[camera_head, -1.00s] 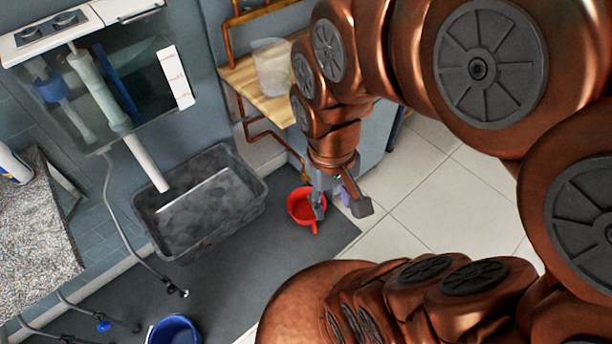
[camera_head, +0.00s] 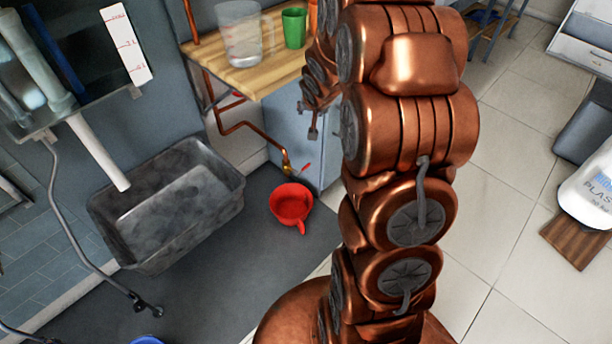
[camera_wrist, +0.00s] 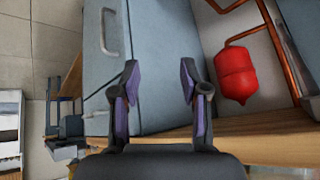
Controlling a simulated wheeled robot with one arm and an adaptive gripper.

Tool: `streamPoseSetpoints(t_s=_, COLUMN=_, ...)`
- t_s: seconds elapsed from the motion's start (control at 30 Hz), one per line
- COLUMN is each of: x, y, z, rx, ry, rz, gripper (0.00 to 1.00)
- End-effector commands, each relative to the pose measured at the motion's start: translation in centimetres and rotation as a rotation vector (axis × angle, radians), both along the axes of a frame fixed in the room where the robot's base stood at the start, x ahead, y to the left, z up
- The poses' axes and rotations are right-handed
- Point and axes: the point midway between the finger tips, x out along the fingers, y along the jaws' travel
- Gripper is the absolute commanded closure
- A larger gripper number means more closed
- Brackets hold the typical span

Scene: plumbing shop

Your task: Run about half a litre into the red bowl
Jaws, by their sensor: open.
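The red bowl (camera_head: 291,204) sits upright on the dark floor mat in the head view, its handle pointing toward the front. No water shows in it. A brass tap (camera_head: 287,168) with a small red lever (camera_head: 306,168) ends a copper pipe just behind and above the bowl. I see no stream. My gripper (camera_wrist: 159,75) is open and empty in the wrist view, its purple pads apart in front of a blue-grey cabinet. In the head view my gripper (camera_head: 308,120) is small and partly hidden, above and behind the bowl and clear of it.
A wooden shelf (camera_head: 255,80) holds a clear measuring jug (camera_head: 240,34) and a green cup (camera_head: 294,28). A red vessel (camera_wrist: 236,74) hangs on copper pipes beside the cabinet (camera_wrist: 150,45). A grey tub (camera_head: 170,210) stands left of the bowl.

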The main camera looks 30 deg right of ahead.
Motion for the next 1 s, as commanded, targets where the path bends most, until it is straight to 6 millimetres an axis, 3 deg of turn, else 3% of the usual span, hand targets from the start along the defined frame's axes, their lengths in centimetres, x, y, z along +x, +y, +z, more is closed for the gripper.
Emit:
streamPoseSetpoints(t_s=0.03, x=1.0, y=-1.0, z=-3.1, rx=0.021, ry=-0.029, rz=-0.012, gripper=0.55)
streamPoseSetpoints(t_s=0.3, x=5.6, y=-4.5, z=-12.2, rx=0.159, ry=-0.230, rz=-0.050, gripper=0.55)
streamPoseSetpoints(t_s=0.5, x=7.6, y=-6.2, z=-19.1, rx=0.306, ry=-0.373, rz=-0.069, gripper=0.55)
streamPoseSetpoints(t_s=0.8, x=8.1, y=-7.4, z=-28.6, rx=0.589, ry=-0.578, rz=-0.095, gripper=0.55)
streamPoseSetpoints(t_s=1.0, x=6.6, y=-7.3, z=-34.6, rx=0.817, ry=-0.700, rz=-0.116, gripper=0.55)
